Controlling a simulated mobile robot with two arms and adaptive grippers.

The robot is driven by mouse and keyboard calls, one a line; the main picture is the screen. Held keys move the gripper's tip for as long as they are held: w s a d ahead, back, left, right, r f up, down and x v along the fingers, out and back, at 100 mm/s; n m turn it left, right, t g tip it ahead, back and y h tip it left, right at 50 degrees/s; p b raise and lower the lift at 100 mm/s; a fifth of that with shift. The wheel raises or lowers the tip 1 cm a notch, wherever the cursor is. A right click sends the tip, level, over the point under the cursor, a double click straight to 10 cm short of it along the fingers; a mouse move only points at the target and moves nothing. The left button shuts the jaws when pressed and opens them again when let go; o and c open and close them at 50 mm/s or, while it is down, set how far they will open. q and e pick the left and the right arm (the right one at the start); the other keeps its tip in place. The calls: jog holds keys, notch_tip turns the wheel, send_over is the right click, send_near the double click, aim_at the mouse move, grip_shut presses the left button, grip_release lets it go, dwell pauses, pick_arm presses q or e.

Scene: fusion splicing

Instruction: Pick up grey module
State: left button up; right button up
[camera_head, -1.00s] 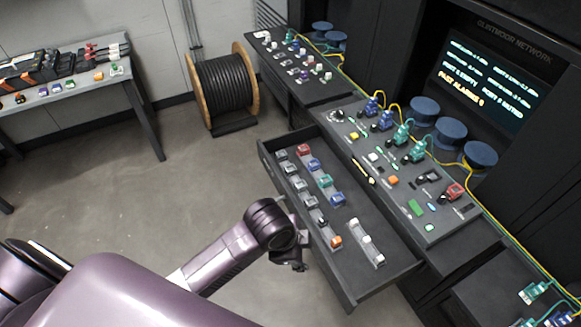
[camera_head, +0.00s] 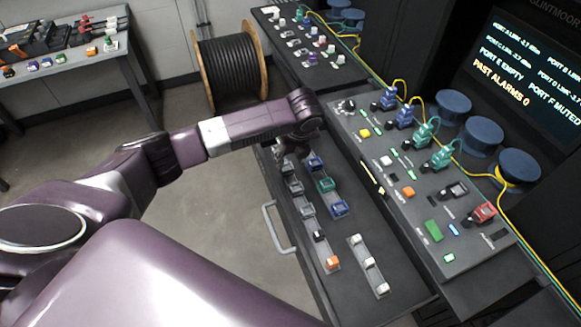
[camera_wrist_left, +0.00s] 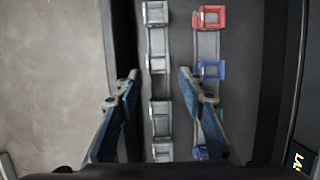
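Several grey modules (camera_wrist_left: 157,64) sit in a row on a rail in the open drawer (camera_head: 378,225). In the head view a grey module (camera_head: 295,187) shows just below my left gripper (camera_head: 292,152), which hangs over the far part of the drawer. In the left wrist view my left gripper (camera_wrist_left: 159,76) is open, its two blue-padded fingers apart on either side of the grey row. Nothing is held. In the head view my arm and gripper hide the far end of the row. My right gripper is in neither view.
Beside the grey row stand a red module (camera_wrist_left: 210,17) and blue modules (camera_wrist_left: 211,70). A black module (camera_head: 320,236), an orange module (camera_head: 332,262) and white modules (camera_head: 369,262) lie nearer. The panel (camera_head: 405,165) with plugged connectors rises right of the drawer.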

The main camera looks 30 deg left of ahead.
aim_at(287, 168)
pick_arm(q)
jog(key=shift+s+p+x, duration=0.1)
jog(key=shift+p+x, duration=0.15)
jog(key=shift+x, duration=0.35)
jog(key=shift+s+p+x, duration=0.15)
jog(key=shift+p+x, duration=0.1)
jog(key=shift+x, duration=0.35)
jog(key=x, duration=0.2)
jog(key=shift+w+a+f+p, duration=0.25)
jog(key=shift+w+p, duration=0.05)
jog(key=shift+w, duration=0.05)
jog(key=shift+w+a+f, duration=0.1)
jog(key=shift+a+f, duration=0.05)
jog(key=shift+f, duration=0.55)
jog(key=c, duration=0.5)
jog(key=shift+c, duration=1.4)
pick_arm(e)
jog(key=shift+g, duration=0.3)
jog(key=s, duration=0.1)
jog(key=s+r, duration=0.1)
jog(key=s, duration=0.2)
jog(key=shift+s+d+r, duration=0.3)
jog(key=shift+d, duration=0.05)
